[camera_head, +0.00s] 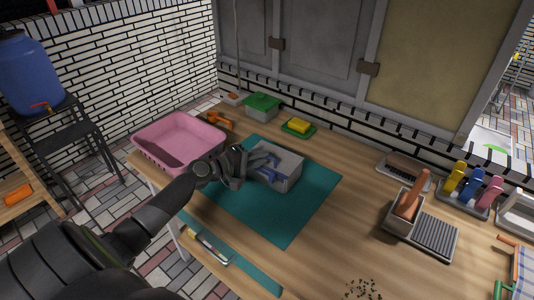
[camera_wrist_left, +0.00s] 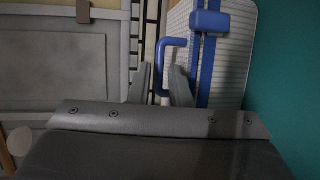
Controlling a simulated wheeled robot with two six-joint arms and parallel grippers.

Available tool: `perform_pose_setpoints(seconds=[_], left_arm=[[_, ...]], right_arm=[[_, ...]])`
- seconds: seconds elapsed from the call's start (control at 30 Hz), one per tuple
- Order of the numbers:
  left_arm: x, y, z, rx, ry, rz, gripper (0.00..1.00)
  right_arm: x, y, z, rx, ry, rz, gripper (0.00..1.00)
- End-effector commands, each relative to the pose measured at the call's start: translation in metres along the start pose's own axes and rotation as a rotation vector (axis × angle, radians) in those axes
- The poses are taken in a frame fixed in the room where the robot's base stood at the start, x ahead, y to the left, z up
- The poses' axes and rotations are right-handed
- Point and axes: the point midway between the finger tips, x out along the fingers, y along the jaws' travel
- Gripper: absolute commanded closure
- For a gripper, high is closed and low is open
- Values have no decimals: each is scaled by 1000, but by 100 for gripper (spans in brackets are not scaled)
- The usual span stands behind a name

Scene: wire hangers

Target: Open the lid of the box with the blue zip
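The grey box (camera_head: 285,172) with blue parts sits on the teal mat (camera_head: 305,205), its lid apparently closed. In the left wrist view, the box (camera_wrist_left: 232,60) has a pale ribbed face, a blue strip (camera_wrist_left: 207,60) and a blue handle-like bar (camera_wrist_left: 170,43). My left gripper (camera_head: 256,166) is at the box's left side and hides part of it. In the left wrist view, the fingers of my left gripper (camera_wrist_left: 161,84) stand apart, with the end of the blue bar between them. Contact cannot be told. My right gripper is not in view.
A pink basket (camera_head: 180,140) stands left of the box. A green-lidded box (camera_head: 263,104) and a yellow sponge (camera_head: 299,125) are behind it. A grey tray with a brown-handled tool (camera_head: 412,198) is at the right. The wooden table (camera_head: 335,245) is mostly clear in front.

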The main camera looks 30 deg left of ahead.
Motion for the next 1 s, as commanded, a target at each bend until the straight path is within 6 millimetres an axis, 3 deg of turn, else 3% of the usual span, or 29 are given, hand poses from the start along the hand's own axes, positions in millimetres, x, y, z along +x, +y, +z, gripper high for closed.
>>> perform_pose_setpoints(seconds=[0.2,0.6,0.73,1.0], left_arm=[[25,1,0,-1,0,1,83],[30,0,0,0,0,0,83],[30,0,0,0,0,0,100],[30,0,0,0,0,0,100]], right_arm=[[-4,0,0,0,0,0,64],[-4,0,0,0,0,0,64],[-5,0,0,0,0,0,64],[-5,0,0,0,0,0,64]])
